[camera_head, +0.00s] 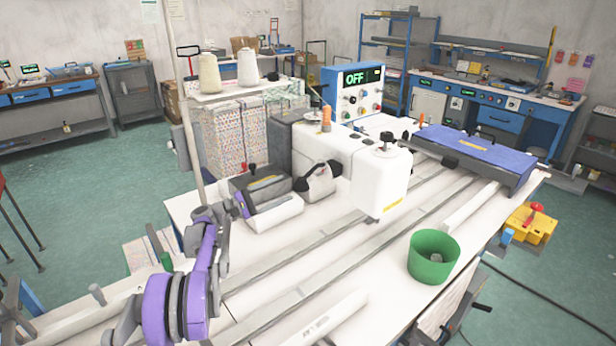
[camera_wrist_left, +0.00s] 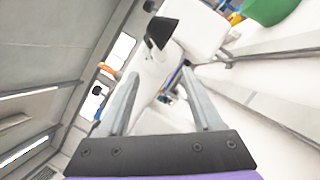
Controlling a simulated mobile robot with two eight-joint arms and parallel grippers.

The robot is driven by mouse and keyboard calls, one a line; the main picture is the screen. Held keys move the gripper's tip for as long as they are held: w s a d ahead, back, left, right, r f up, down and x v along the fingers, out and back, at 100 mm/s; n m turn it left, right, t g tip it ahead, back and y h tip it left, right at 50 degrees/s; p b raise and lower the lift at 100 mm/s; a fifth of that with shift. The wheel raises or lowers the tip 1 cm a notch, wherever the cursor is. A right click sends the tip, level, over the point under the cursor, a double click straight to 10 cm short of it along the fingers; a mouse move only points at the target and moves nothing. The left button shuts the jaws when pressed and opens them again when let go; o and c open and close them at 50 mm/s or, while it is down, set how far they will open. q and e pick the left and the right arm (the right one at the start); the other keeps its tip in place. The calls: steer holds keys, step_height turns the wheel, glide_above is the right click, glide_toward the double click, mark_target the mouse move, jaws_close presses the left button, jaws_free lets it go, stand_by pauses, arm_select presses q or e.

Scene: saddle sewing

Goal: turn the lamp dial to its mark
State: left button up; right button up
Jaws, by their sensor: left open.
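The blue control box (camera_head: 352,92) stands behind the sewing machine with a lit display reading OFF and several small knobs on its face. I cannot tell which knob is the lamp dial, and no mark is legible. My left gripper (camera_head: 240,204) is beside the grey box at the left of the machine, well short of the control box. In the left wrist view my left gripper (camera_wrist_left: 161,72) has its two fingers apart with nothing between them. My right gripper is out of view.
The white sewing machine (camera_head: 380,175) stands mid-table, with the grey box (camera_head: 260,188) left of it. A green bucket (camera_head: 433,270) is at the front right. A blue-topped unit (camera_head: 475,150) sits at the right end. The rails between are mostly clear.

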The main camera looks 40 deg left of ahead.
mark_target(311, 178)
arm_select(q)
steer(key=p+x, duration=0.1)
steer(key=x, duration=0.9)
steer(key=shift+s+d, duration=0.1)
steer(key=shift+d, duration=0.1)
jaws_close()
